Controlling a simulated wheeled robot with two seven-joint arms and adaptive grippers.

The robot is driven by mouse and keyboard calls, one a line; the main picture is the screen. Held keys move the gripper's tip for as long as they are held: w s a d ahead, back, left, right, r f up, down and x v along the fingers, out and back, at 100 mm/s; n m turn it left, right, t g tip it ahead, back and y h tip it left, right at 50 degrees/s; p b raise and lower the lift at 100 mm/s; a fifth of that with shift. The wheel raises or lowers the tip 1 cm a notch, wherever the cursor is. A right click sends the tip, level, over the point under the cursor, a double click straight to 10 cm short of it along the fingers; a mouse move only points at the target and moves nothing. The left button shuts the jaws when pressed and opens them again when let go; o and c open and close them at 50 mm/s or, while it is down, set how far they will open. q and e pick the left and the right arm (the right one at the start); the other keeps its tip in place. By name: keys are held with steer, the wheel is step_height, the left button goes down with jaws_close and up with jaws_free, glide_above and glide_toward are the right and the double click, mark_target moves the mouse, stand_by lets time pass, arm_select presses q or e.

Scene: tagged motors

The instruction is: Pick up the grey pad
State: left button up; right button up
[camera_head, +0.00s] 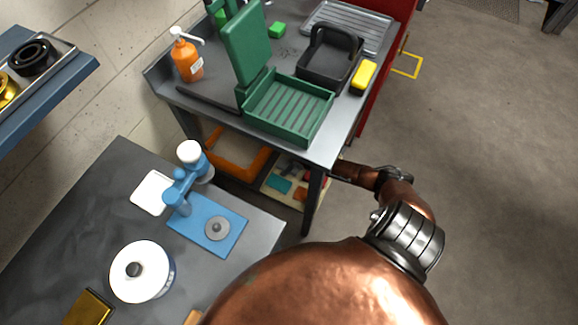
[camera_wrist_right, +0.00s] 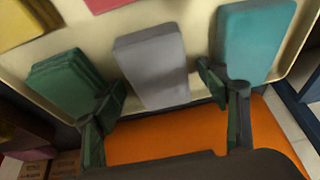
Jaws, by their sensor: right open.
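The grey pad (camera_wrist_right: 152,66) is a plain flat block lying in a cream tray, in the middle of the right wrist view. My right gripper (camera_wrist_right: 165,92) is open, with one finger on each side of the pad's near end. Its left finger is by a green pad (camera_wrist_right: 64,84) and its right finger by a teal pad (camera_wrist_right: 252,40). I cannot tell whether the fingers touch any pad. In the head view this gripper (camera_head: 338,170) reaches in beside the shelf under the table; the grey pad is not clear there. My left gripper is not in view.
The cream tray (camera_head: 270,186) sits on the shelf under the grey table, near a table leg (camera_head: 311,205). An orange bin (camera_head: 236,152) stands beside it and fills the wrist view's lower middle. A yellow pad (camera_wrist_right: 20,22) lies farther left.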

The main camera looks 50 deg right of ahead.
steer(key=shift+c, duration=0.2)
steer(key=shift+s, duration=0.1)
steer(key=c, duration=1.2)
